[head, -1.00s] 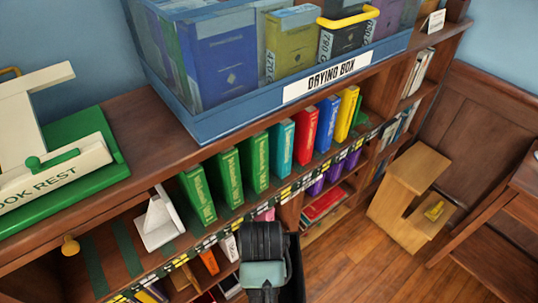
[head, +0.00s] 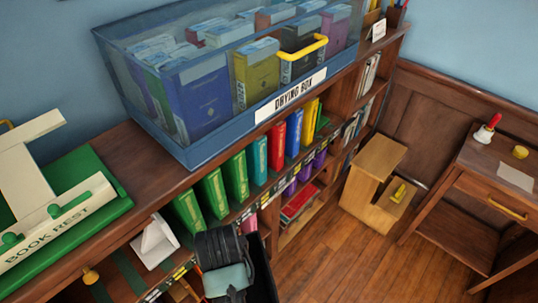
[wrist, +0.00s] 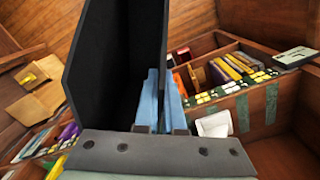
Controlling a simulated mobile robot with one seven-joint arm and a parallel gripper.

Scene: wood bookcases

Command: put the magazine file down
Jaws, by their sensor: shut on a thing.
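The black magazine file (wrist: 110,75) fills the upper left and middle of the wrist view, with its dark inner side showing. My gripper's blue fingers (wrist: 161,100) are shut on its wall. In the head view my gripper (head: 226,268) is at the bottom, in front of the bookcase, and its fingertips are hidden. Part of the file (head: 264,274) shows just right of it as a dark edge. The file is held in the air in front of the shelf; its base cannot be seen in the head view.
The bookcase shelf holds green books (head: 214,193) and other coloured books, with a white bookend (head: 155,242) at left. Above are a drying box (head: 255,100) and a green book rest (head: 95,200). A wooden step stool (head: 372,185) and a side table (head: 480,190) stand right. Floor between is clear.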

